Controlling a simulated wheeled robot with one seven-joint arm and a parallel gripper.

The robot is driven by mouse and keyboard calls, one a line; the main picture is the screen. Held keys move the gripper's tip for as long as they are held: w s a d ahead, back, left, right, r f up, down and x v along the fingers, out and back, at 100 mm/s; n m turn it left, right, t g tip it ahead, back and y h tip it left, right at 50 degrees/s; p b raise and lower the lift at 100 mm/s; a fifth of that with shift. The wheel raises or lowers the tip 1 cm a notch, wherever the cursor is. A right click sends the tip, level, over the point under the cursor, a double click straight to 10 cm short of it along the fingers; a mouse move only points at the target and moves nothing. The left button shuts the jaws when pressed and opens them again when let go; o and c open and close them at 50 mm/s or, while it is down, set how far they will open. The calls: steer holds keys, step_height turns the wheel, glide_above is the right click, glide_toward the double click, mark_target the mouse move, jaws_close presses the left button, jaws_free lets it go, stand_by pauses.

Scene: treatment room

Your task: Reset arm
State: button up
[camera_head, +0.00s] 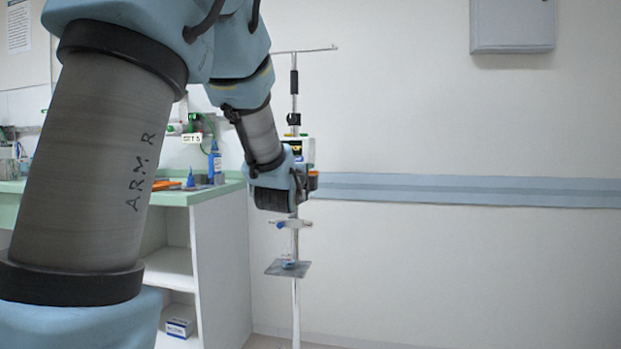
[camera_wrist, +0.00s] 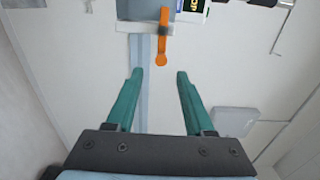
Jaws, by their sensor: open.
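My gripper (camera_wrist: 158,75) is open in the wrist view, with its two green fingers spread apart and nothing between them. In the head view my arm reaches away toward the pole stand (camera_head: 295,255), and the gripper's fingers cannot be made out there. A device with a dark and yellow label (camera_head: 298,150) is on the pole, partly behind my arm. In the wrist view a grey and white box (camera_wrist: 145,12) with an orange lever (camera_wrist: 163,45) lies beyond the fingertips, apart from them.
A counter with a green top (camera_head: 170,197) stands at the left, holding a blue bottle (camera_head: 216,163) and an orange item. A small box (camera_head: 180,328) sits on its lower shelf. A small plate (camera_head: 288,267) is on the pole. The right side is clear before the wall with its blue rail (camera_head: 450,190).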

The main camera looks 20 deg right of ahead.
steer(key=s+a+f+n+g+y, duration=0.2)
steer(key=a+f+n+g+y, duration=0.1)
steer(key=a+f+n, duration=0.4)
steer(key=s+a+f+n+g+y, duration=0.2)
steer(key=a+f+n+g+y, duration=0.15)
steer(key=a+f, duration=0.55)
steer(key=s+a+f+n+g+y, duration=0.1)
steer(key=s+a+f+n+g, duration=0.4)
steer(key=s, duration=0.4)
steer(key=s+a+f+n+g+y, duration=0.1)
steer(key=s+a+f+n+g, duration=0.1)
steer(key=s+a+f+n, duration=0.5)
steer(key=w+p+v, duration=0.2)
steer(key=p+v, duration=2.1)
steer(key=v, duration=0.1)
steer(key=shift+d+r+g, duration=0.3)
steer(key=shift+d+g, duration=0.05)
steer(key=shift+d, duration=0.35)
